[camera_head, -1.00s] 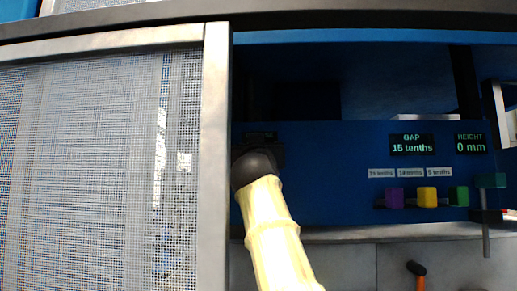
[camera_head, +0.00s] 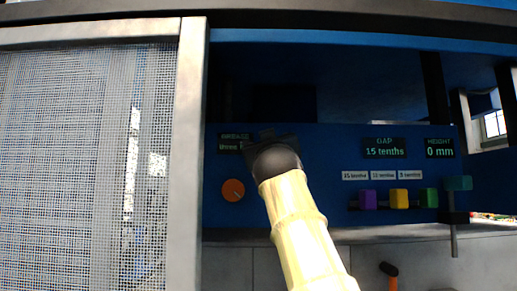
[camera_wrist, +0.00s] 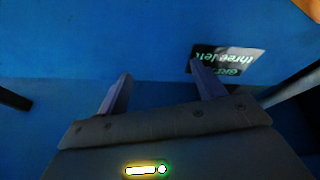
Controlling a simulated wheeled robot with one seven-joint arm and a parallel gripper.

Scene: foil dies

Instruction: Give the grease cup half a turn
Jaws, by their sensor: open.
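The grease cup appears to be the round orange knob (camera_head: 233,190) on the blue front panel (camera_head: 330,205), in the head view. A small pale mark shows on its face, towards the lower right. My gripper (camera_head: 272,137) is just up and right of the knob, apart from it, partly hidden by my own wrist. In the wrist view my gripper (camera_wrist: 163,76) is open, with nothing between its two fingers and blue panel beyond. The knob does not show in the wrist view. A grease display (camera_head: 231,142) sits above the knob; in the wrist view it appears upside down (camera_wrist: 228,62), reading "three left".
Purple (camera_head: 367,199), yellow (camera_head: 399,198) and green (camera_head: 429,197) blocks stand at the panel's right. The gap display (camera_head: 384,148) reads 15 tenths, the height display (camera_head: 440,148) 0 mm. A framed mesh guard (camera_head: 85,170) fills the left. An orange-handled tool (camera_head: 390,272) lies low right.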

